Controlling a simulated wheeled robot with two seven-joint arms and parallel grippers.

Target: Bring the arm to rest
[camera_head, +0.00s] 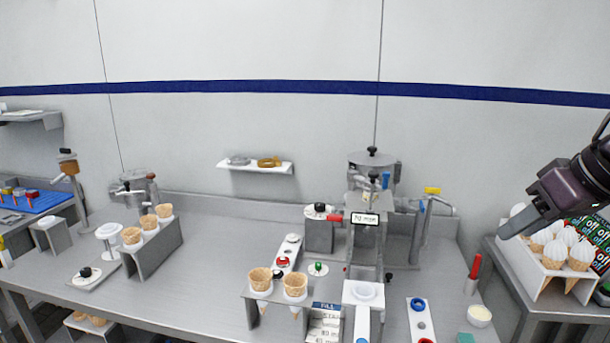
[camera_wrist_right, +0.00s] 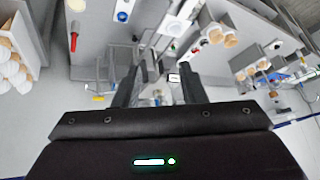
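My right arm comes in from the right edge of the head view. Its dark gripper (camera_head: 516,224) hangs in the air in front of the right-hand table with the filled cones. In the right wrist view the two dark fingers of the right gripper (camera_wrist_right: 160,78) stand apart, with nothing held between them. The ice cream machine (camera_head: 368,205) and other bench things show beyond the fingers, far off. My left arm and gripper are not in view.
White-topped cones (camera_head: 555,248) stand in a white holder on the right table, close to the gripper. The grey bench (camera_head: 205,268) carries empty cones (camera_head: 294,284) in racks, a red stick (camera_head: 474,268) and a small bowl (camera_head: 479,315). A wall shelf (camera_head: 255,166) is behind.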

